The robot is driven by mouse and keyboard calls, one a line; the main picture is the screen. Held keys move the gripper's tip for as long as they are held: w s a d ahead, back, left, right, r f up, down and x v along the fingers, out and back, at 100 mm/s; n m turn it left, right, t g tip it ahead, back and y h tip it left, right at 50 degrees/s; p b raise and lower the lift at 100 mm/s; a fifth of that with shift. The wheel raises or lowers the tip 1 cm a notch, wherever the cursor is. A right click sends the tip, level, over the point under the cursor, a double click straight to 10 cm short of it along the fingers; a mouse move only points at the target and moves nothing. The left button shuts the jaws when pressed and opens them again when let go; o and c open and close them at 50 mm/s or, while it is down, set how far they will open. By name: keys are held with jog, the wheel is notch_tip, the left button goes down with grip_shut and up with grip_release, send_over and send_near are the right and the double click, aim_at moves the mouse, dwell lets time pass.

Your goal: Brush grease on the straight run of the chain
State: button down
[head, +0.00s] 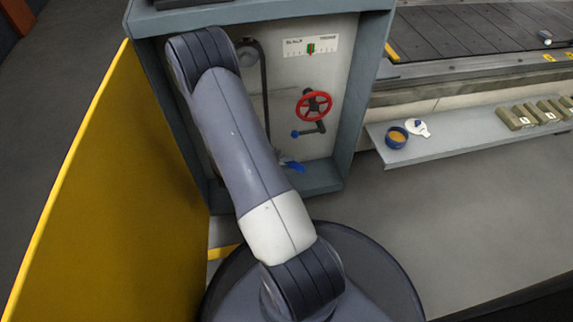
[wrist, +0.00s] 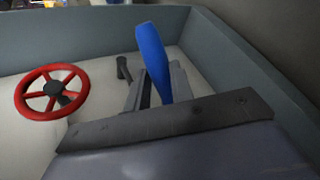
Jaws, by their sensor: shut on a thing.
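My gripper (wrist: 152,88) is shut on a brush, whose blue handle (wrist: 153,58) stands up between the jaws in the wrist view. In the head view a bit of blue brush (head: 293,166) shows beside my arm, low in the open housing. The bristles cannot be made out. The dark chain (head: 264,85) runs up and down at the back of the housing, right of my arm's upper joint. Its top curves over and its lower part is hidden by my arm. The gripper is below and right of the visible chain in the head view.
A red handwheel (head: 314,104) and a crank (head: 310,131) sit on the back panel, under a slack gauge (head: 311,46). The housing's walls (head: 357,95) enclose it. A yellow panel (head: 110,190) stands left. A grease tub (head: 396,137) is on the shelf at right.

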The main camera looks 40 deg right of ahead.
jog(key=shift+w+d, duration=0.25)
jog(key=shift+w, duration=0.15)
jog(key=shift+r, duration=0.15)
notch_tip(320, 180, up, 32)
jog(key=p, duration=1.5)
jog(key=shift+f+p, duration=0.2)
jog(key=shift+p, duration=0.1)
dwell(2.2)
notch_tip(320, 180, down, 14)
jog(key=b, duration=1.4)
jog(key=shift+f+b, duration=0.15)
jog(key=shift+b, duration=0.25)
